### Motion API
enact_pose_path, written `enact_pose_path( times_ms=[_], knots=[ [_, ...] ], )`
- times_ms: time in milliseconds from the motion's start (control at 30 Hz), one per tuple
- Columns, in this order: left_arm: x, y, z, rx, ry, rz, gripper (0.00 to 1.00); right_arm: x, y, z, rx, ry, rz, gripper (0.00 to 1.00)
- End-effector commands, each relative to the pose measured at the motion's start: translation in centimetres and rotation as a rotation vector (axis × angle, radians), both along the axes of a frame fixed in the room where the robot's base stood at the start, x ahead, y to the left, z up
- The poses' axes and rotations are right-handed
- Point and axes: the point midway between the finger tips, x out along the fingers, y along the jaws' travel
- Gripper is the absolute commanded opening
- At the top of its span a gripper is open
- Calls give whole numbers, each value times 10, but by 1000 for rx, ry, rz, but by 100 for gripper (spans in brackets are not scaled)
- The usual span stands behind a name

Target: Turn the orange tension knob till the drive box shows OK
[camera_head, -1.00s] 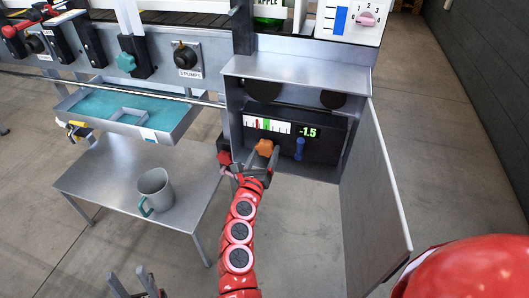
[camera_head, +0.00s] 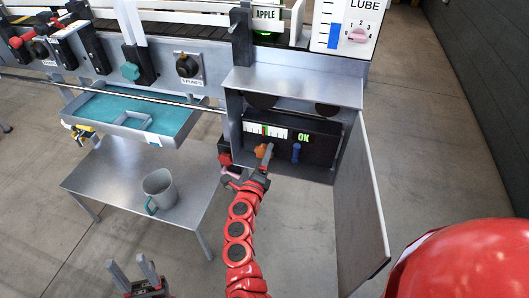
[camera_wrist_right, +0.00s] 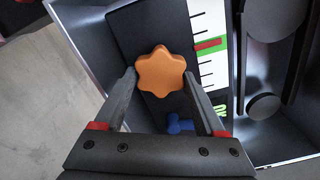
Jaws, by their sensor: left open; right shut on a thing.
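The drive box (camera_head: 233,107) is open, its door (camera_head: 362,205) swung to the right. Its display (camera_head: 304,136) reads OK in green. The gauge (camera_head: 264,131) beside it has a red mark that lies in the green band in the right wrist view (camera_wrist_right: 208,44). The orange tension knob (camera_head: 262,151) is a lobed knob below the gauge. My right gripper (camera_head: 265,160) is shut on this knob (camera_wrist_right: 161,72), one finger on each side. A blue handle (camera_head: 296,152) sits right of the knob. My left gripper (camera_head: 142,272) is open and empty at the bottom.
A grey mug (camera_head: 160,188) stands on a low metal table (camera_head: 105,175). A teal-lined tray (camera_head: 180,119) hangs above it. A red part (camera_head: 224,158) is on the box's left side. A LUBE panel (camera_head: 350,25) is above the box. Open floor lies right of the door.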

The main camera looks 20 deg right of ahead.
Motion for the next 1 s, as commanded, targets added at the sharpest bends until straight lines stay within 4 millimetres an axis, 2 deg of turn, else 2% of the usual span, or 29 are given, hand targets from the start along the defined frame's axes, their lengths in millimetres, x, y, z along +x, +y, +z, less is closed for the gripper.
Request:
enact_pose_path(
  times_ms=[233,800,833,967,1000],
  knots=[
    [0,0,11,0,0,0,50,0,0,3,-78,51,2,17],
    [0,0,12,0,0,0,50,0,1,1,-105,70,2,17],
    [0,0,12,0,0,0,50,0,1,1,-104,71,2,74],
    [0,0,12,0,0,0,50,0,1,1,-104,69,2,97],
    [0,0,12,0,0,0,50,0,0,1,-104,70,1,100]
  ],
)
